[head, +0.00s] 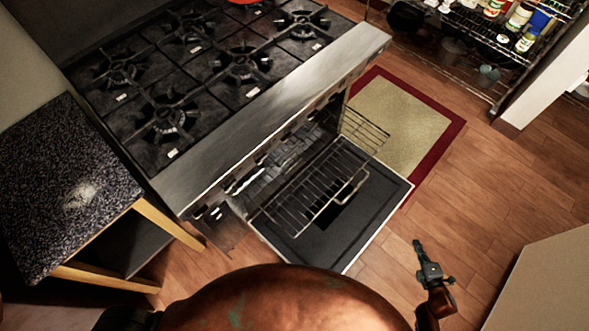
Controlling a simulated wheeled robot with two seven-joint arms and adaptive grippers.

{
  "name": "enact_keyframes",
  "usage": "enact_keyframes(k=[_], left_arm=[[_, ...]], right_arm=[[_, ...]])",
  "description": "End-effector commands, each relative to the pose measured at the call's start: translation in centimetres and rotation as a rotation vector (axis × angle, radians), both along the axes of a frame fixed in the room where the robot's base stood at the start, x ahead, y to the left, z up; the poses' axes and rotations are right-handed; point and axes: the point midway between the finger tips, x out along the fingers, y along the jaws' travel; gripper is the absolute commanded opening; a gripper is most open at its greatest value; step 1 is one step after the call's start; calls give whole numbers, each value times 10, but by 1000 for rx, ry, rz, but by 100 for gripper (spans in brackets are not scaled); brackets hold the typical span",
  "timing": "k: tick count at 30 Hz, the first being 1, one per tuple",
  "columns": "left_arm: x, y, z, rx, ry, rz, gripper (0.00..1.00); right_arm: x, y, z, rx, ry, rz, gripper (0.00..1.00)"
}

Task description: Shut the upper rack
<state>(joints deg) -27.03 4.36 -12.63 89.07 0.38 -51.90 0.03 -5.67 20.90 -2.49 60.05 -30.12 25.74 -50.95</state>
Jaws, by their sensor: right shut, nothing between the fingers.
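The oven under the stovetop has its door (368,222) folded down and open. A wire rack (310,192) is pulled out over the open door, with a handle-like loop at its front edge. A second piece of wire rack (365,130) shows at the far side of the oven opening; I cannot tell which rack is the upper one. My right gripper (418,245) is shut and empty, above the wood floor to the right of the door and apart from the rack. My left gripper is not in view.
The stovetop (215,60) with several burners fills the upper left. A dark speckled counter (70,180) stands at left. A rug (405,120) lies beyond the door. A wire shelf with jars (490,40) is at top right. A pale panel (550,285) is at lower right. Wood floor lies between.

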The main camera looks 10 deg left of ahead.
Motion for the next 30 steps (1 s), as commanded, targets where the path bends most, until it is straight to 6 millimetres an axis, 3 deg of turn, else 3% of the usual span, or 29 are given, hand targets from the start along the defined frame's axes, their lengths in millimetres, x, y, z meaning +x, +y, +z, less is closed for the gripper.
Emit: enact_keyframes(k=[1,3,6,12,16,21,28,30], left_arm=[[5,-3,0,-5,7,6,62],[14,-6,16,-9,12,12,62],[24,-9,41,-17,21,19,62],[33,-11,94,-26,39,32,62],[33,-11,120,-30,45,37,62],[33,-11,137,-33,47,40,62],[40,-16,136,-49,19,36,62],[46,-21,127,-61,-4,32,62]], right_arm=[[26,6,13,-104,-90,120,0],[55,20,45,-254,-224,284,0],[83,46,86,-475,-417,511,0],[98,97,137,-859,-763,888,0],[94,118,152,-1020,-915,1043,0],[91,130,160,-1112,-1007,1130,0],[104,152,157,-1120,-1020,1135,0],[112,163,152,-1119,-1019,1136,0]])
